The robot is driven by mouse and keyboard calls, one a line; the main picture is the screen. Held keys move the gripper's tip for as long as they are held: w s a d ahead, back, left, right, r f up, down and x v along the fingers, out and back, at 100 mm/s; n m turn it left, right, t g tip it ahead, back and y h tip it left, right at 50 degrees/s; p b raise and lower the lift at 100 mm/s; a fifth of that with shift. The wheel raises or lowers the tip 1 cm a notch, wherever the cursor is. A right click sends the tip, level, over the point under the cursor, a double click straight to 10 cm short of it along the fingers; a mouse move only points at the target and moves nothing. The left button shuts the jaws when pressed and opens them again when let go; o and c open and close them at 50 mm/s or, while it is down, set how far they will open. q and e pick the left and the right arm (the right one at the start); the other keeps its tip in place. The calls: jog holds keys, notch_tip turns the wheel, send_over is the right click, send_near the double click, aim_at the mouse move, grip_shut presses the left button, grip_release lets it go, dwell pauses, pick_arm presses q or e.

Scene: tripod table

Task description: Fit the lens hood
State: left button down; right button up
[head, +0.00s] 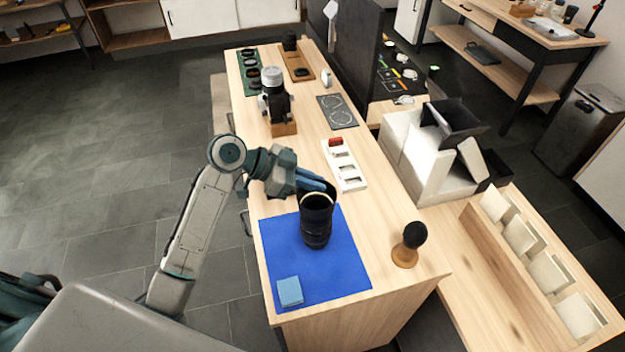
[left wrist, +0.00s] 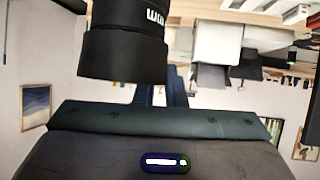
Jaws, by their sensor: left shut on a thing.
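A black camera lens (head: 316,232) stands upright on the blue mat (head: 350,270), front end up. My left gripper (head: 324,184) reaches in from the left, its blue fingers shut on a dark lens hood (head: 331,189) at the top of the lens. In the left wrist view the black hood (left wrist: 122,56) lines up with the narrower lens barrel (left wrist: 126,15), which bears white lettering. The fingers partly hide behind the hood there. I cannot tell whether the hood touches the lens or is locked on. My right gripper is not in view.
A light blue block (head: 290,291) lies on the mat's near corner. A black-topped wooden-handled tool (head: 410,245) stands to the right. A white slotted tray (head: 345,165) and a camera on a wooden stand (head: 277,104) are farther back. White boxes (head: 425,155) stand right of the table.

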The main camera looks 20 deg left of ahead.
pick_arm(q)
jog(key=shift+f, duration=0.15)
dwell(0.4)
jog(key=shift+f+b, duration=0.5)
jog(key=shift+f, duration=0.05)
dwell(0.6)
dwell(0.6)
jog(key=c, duration=1.2)
grip_release()
